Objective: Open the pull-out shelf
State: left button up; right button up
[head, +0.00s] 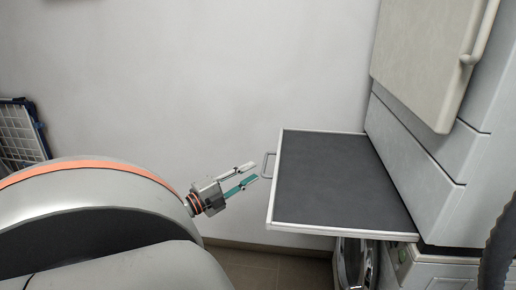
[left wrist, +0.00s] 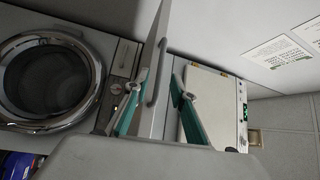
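The pull-out shelf (head: 340,185) is a dark grey panel with a white rim. In the head view it stands far out from the stacked machine, flat and empty. Its grey bar handle (head: 267,165) is on its left edge. My left gripper (head: 256,171) is just left of the handle with its teal-padded fingers apart. In the left wrist view the handle (left wrist: 157,72) lies between the directions of the two open fingers (left wrist: 156,90), and the shelf (left wrist: 176,25) shows nearly edge-on. The fingers appear short of the handle. My right gripper is not in view.
The upper machine's cream door (head: 425,60) with a bar handle is above right of the shelf. A round machine door (head: 353,262) is below it; it also shows in the left wrist view (left wrist: 93,85). A rack (head: 22,130) stands far left. Space left of the shelf is clear.

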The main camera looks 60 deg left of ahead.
pick_arm(q)
jog(key=s, duration=0.6)
jog(key=shift+s+d+f, duration=0.3)
jog(key=shift+s+f, duration=0.1)
jog(key=shift+f, duration=0.05)
